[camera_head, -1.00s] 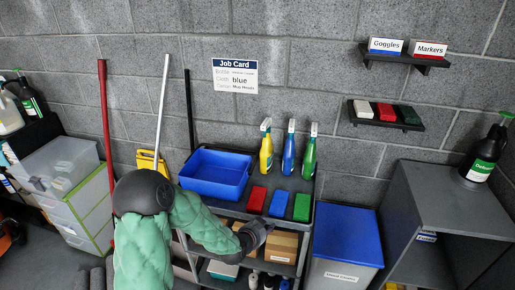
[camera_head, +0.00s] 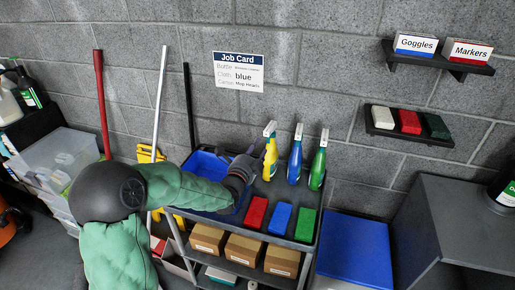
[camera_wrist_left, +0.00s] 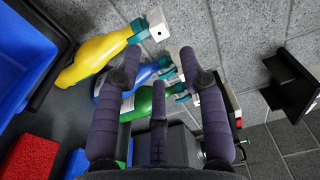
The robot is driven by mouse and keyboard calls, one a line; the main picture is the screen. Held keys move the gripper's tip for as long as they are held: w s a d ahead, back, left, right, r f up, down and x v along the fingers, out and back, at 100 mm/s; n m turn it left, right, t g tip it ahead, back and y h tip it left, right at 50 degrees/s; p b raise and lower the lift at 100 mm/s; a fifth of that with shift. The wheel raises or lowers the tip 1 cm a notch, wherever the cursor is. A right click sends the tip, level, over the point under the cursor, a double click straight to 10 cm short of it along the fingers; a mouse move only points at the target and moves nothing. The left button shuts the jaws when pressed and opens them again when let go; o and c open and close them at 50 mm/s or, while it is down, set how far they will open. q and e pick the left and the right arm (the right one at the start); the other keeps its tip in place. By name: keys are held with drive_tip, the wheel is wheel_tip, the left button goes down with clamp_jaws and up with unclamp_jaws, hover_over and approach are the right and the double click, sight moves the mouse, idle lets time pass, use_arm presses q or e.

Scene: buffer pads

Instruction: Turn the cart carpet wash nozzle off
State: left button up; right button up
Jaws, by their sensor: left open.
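Three spray bottles stand at the back of the cart's top shelf (camera_head: 270,220): a yellow bottle (camera_head: 270,162), a blue bottle (camera_head: 295,166) and a green bottle (camera_head: 317,170), each with a nozzle on top. Their labels are too small to read, so I cannot tell which is the carpet wash. My left gripper (camera_head: 250,162) is open and empty, just left of the yellow bottle. In the left wrist view its spread fingers (camera_wrist_left: 166,62) overlap the blue bottle (camera_wrist_left: 112,88) and green bottle (camera_wrist_left: 142,102); the yellow bottle (camera_wrist_left: 95,56) lies left of them, its white nozzle (camera_wrist_left: 156,26) near the top.
A blue tub (camera_head: 205,190) sits left on the cart. Red (camera_head: 256,212), blue (camera_head: 279,218) and green (camera_head: 305,225) blocks lie in front of the bottles. Wall shelves (camera_head: 440,66) hang at the right. A blue-lidded bin (camera_head: 352,250) stands right of the cart.

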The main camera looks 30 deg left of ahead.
sight(266, 134)
use_arm(q)
drive_tip(key=w, duration=0.1)
drive_tip(key=w+p, duration=0.1)
drive_tip(key=w, duration=0.2)
drive_tip(key=shift+w+a, duration=0.15)
drive_tip(key=shift+a, duration=0.15)
drive_tip(key=shift+w+a+f, duration=0.15)
drive_tip(key=shift+w, duration=0.7)
drive_tip(key=shift+w+a+b, duration=0.25)
drive_tip(key=shift+w+b, duration=0.4)
drive_tip(key=shift+w, duration=0.6)
drive_tip(key=c, duration=0.5)
